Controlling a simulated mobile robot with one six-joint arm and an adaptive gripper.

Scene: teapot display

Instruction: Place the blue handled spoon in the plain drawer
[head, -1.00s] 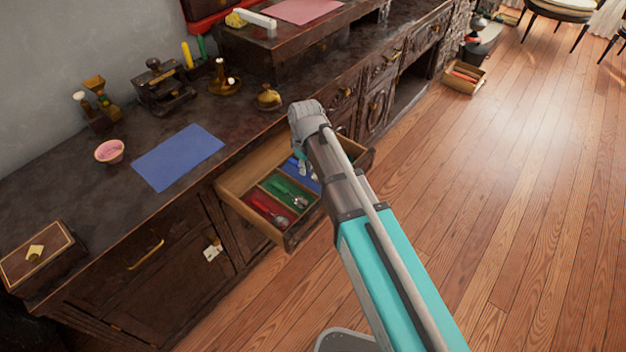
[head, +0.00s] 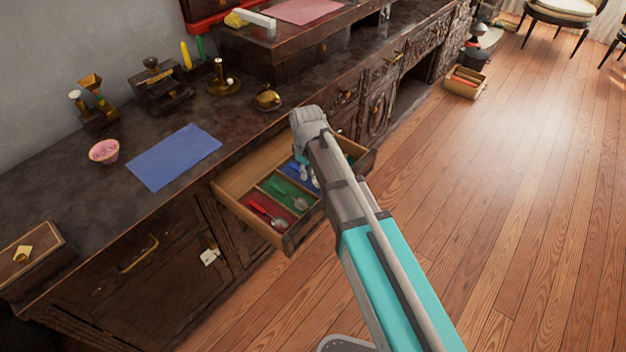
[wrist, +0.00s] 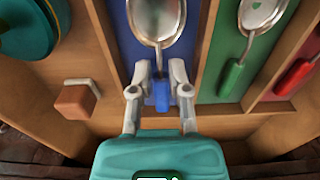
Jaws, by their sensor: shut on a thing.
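The blue handled spoon (wrist: 155,20) lies along the blue-lined compartment (wrist: 122,30) of an open wooden drawer (head: 240,172) in the wrist view. My gripper (wrist: 157,90) is shut on its blue handle, bowl end pointing away. I cannot tell whether the spoon is lifted. In the head view my gripper (head: 303,172) is low inside the drawer, and my arm hides much of the spoon. A bare wood compartment (wrist: 75,60) beside the blue one holds a wooden cube (wrist: 75,97) and a teal round thing (wrist: 35,28).
A green spoon (head: 290,195) and a red spoon (head: 265,211) lie in neighbouring lined compartments. Thin dividers separate them. The counter above holds a blue mat (head: 172,157), a pink bowl (head: 104,151) and a brass pot (head: 267,98). A closed cabinet front with a gold handle (head: 138,253) is left.

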